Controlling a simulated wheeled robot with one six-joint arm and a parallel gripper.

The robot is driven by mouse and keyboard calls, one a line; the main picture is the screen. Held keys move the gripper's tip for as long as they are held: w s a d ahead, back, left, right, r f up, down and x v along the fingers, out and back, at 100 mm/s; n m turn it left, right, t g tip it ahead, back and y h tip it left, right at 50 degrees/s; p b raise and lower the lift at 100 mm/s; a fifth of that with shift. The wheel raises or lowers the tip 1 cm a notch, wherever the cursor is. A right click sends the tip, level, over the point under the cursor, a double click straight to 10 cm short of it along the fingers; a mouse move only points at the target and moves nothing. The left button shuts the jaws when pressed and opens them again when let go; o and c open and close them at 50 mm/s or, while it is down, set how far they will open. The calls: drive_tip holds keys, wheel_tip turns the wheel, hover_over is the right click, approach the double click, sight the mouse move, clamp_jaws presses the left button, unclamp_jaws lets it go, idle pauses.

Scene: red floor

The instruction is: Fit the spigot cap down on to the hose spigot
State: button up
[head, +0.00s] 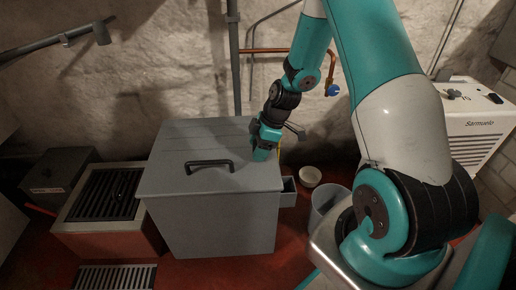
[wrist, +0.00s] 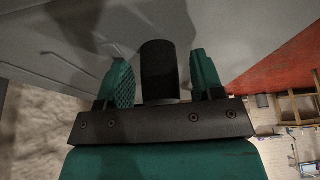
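My gripper (head: 262,152) is at the back right of the grey chest's lid in the head view, fingers pointing down. In the wrist view its two teal fingers (wrist: 161,83) stand well apart, with a dark cylinder (wrist: 158,68) between them. Gaps show on both sides of this cylinder, and I cannot tell whether it is the spigot cap or a part of the gripper. A tap with a blue handle (head: 332,90) hangs from the copper pipe on the wall, right of my gripper; I cannot tell whether it is the hose spigot. I cannot clearly identify the cap.
The grey chest (head: 215,225) with a dark handle (head: 209,166) fills the middle. A white bowl (head: 310,177) and a grey bucket (head: 327,200) are right of it. A grated box (head: 105,195) stands left; a white appliance (head: 468,135) stands right. Little red floor is free.

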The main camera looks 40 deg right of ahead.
drive_tip(key=c, duration=0.8)
drive_tip(key=shift+c, duration=0.2)
drive_tip(key=shift+r, duration=0.1)
